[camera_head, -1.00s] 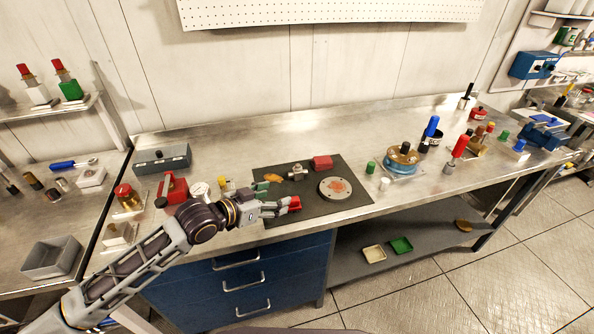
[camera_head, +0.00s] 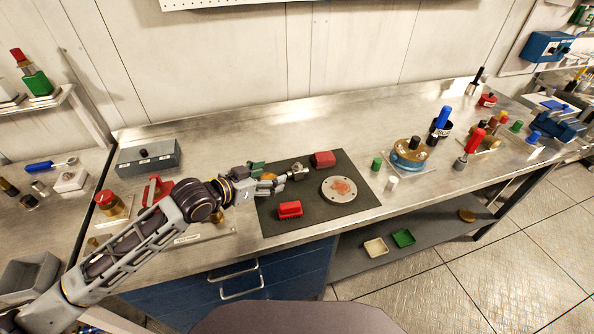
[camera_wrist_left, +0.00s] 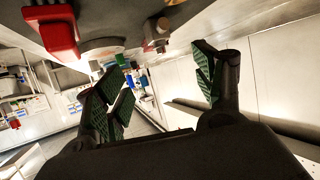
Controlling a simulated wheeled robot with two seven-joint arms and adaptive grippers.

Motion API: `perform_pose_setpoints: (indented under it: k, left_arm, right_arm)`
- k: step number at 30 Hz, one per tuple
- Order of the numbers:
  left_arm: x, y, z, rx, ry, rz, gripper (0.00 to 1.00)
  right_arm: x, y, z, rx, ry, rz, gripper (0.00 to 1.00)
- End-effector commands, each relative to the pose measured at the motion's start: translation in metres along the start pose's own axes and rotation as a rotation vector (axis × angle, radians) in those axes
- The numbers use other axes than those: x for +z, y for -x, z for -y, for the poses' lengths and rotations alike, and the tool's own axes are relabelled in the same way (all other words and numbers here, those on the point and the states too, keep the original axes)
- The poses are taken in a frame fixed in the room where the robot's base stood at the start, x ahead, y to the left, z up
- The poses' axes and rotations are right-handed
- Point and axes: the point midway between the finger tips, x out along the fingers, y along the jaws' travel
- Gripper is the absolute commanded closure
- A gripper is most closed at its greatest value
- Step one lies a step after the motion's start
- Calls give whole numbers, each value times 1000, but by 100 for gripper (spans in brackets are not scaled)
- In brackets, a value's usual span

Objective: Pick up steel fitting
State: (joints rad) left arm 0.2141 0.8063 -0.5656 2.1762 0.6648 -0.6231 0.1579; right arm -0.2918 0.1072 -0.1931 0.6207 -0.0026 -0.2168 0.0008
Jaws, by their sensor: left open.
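The steel fitting (camera_head: 298,172) is a small grey metal piece on the dark mat (camera_head: 330,215), towards its back left. It also shows in the left wrist view (camera_wrist_left: 158,34), beyond my fingers and between their directions. My left gripper (camera_head: 274,179) is open and empty, just left of the fitting, with its fingers pointing at it. I see a gap between the fingertips and the fitting. In the left wrist view the two green-padded fingers (camera_wrist_left: 162,80) are spread apart. My right gripper is in neither view.
A red block (camera_head: 290,209) lies at the front left of the mat and another red block (camera_head: 323,159) behind the fitting. A round metal plate (camera_head: 339,189) lies on the right. A brass-coloured piece (camera_head: 267,177) is partly hidden by my gripper. The bench behind the mat is clear.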

Motion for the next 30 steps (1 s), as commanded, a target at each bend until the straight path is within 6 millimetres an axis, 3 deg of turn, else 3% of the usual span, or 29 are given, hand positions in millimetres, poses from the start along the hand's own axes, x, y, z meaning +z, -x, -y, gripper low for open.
perform_pose_setpoints:
  k: [7,14,30]
  left_arm:
    - [0,0,0,0,0,0,31]
    - [-1,-8,0,0,0,-1,31]
    - [-1,-55,0,0,1,-1,31]
  right_arm:
    - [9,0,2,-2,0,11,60]
    - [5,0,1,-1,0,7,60]
    - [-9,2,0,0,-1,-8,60]
